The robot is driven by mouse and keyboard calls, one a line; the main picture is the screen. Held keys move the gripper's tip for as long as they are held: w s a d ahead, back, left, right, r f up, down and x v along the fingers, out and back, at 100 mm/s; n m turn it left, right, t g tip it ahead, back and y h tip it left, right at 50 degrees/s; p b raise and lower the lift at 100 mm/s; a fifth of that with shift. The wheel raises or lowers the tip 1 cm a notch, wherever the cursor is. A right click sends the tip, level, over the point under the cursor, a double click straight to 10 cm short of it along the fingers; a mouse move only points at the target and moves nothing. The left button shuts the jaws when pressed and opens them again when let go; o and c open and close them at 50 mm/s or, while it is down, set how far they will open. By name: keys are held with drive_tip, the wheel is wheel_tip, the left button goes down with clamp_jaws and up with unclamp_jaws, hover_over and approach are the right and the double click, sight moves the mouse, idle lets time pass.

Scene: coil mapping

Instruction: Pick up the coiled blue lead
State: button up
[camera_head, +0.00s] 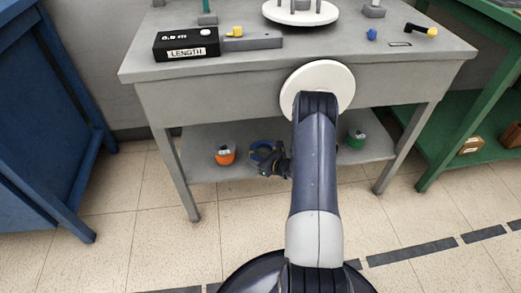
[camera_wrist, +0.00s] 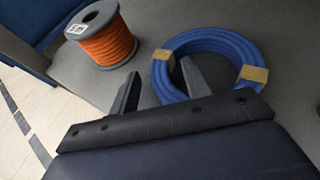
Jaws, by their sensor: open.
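The coiled blue lead (camera_wrist: 208,36) lies flat on the grey lower shelf, with tan bands around it. In the head view the coil (camera_head: 257,146) is partly hidden behind my gripper (camera_head: 272,160). In the wrist view my gripper (camera_wrist: 160,68) is open, with one finger left of the coil and the other showing within its ring. The coil's left side appears between the fingers. Its near edge is hidden behind my gripper, and I cannot tell whether the fingers touch it.
An orange spool (camera_wrist: 104,42) stands left of the coil on the shelf (camera_head: 200,172). A green spool (camera_head: 355,138) stands right of my arm. The grey tabletop (camera_head: 300,42) overhangs the shelf, with a black length box (camera_head: 186,42) on it. Table legs flank the shelf.

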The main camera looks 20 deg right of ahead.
drive_tip(key=shift+w+a+f, duration=0.15)
drive_tip(key=shift+w+f, duration=0.1)
drive_tip(key=shift+w, duration=0.25)
drive_tip(key=shift+s, duration=0.1)
drive_tip(key=shift+c, duration=0.4)
clamp_jaws()
